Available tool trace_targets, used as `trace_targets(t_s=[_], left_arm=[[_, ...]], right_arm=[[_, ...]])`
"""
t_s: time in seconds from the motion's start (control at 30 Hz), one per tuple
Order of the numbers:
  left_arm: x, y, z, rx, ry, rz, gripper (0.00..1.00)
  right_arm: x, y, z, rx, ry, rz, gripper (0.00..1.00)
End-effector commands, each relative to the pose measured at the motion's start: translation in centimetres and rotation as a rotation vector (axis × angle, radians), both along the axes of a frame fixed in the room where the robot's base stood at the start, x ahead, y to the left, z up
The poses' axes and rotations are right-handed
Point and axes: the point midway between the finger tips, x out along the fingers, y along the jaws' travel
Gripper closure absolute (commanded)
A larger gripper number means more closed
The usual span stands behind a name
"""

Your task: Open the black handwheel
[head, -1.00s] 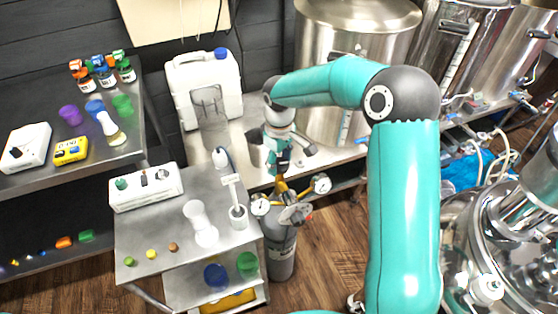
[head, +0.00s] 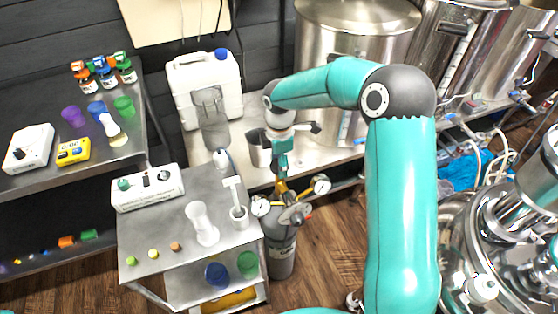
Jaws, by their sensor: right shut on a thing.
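The gas cylinder (head: 281,250) stands on the floor to the right of the steel cart. A brass valve and regulator with two round white gauges, a left gauge (head: 260,206) and a right gauge (head: 321,185), sit on its top. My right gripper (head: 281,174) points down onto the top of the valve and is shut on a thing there. The black handwheel cannot be made out, as the jaws cover the valve top. A grey regulator knob (head: 294,215) shows just below the gripper. My left gripper is not in view.
A white jerrycan (head: 204,85) and steel kettle (head: 352,60) stand behind. Pipework fills the right side.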

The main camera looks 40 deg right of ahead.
Motion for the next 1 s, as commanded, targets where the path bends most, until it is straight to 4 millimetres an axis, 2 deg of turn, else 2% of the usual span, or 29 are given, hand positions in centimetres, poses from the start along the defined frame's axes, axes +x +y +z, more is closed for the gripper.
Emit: trace_targets(t_s=[0.4, 1.0], left_arm=[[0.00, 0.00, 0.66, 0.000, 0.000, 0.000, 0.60], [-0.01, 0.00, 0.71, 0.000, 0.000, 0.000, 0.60]], right_arm=[[0.21, -0.06, 0.20, -0.001, -0.008, 0.242, 0.80], [0.25, -0.06, 0.18, -0.002, -0.009, 0.285, 0.80]])
